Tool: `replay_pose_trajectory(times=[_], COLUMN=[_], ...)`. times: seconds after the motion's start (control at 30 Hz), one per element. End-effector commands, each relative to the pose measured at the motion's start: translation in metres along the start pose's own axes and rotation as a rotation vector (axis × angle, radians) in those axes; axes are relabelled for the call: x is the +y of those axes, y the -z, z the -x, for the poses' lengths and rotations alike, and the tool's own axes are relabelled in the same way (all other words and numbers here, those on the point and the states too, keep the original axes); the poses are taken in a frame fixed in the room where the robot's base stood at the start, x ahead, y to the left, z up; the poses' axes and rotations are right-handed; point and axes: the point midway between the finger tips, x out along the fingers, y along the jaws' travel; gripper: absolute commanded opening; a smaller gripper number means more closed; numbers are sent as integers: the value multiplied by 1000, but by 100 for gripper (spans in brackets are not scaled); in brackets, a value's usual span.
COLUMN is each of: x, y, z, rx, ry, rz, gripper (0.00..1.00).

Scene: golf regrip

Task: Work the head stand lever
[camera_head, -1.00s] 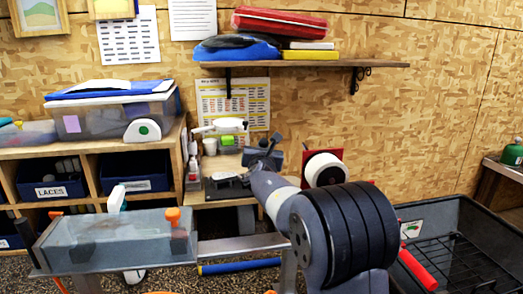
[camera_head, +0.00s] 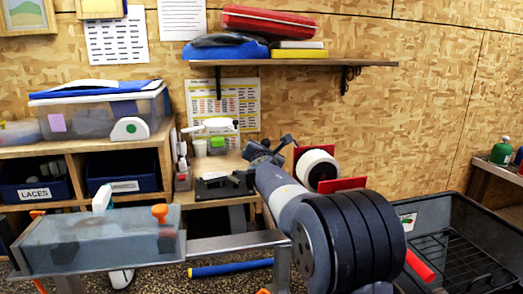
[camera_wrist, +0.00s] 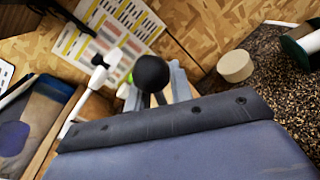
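A black ball knob (camera_wrist: 151,73) on a short stem shows in the middle of the wrist view; I take it to be the lever's knob. My gripper (camera_wrist: 158,92) has its pale grey fingers on either side of the stem, with a gap between them. I cannot tell whether they touch it. In the head view my gripper (camera_head: 264,152) is small and dark above the back bench, its fingers hard to make out. The head stand and lever cannot be singled out there; my arm covers part of the bench.
A white-armed device (camera_head: 216,126) and a black fixture (camera_head: 222,186) stand on the bench. A white roll (camera_head: 317,168) with red panels is right of my gripper. A clear box (camera_head: 95,238) with an orange knob (camera_head: 160,213) is front left; a black mesh bin (camera_head: 470,250) is right.

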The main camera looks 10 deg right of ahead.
Motion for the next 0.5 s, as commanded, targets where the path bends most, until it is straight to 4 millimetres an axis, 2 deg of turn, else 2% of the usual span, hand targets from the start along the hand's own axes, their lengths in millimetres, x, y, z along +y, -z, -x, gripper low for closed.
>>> replay_pose_trajectory(times=[0.1, 0.33, 0.5], x=[0, 0, 0], y=[0, 1, 2], z=[0, 1, 12], rx=[1, 1, 0], ry=[0, 0, -1], rz=[0, 1, 1], gripper=[30, 30, 30])
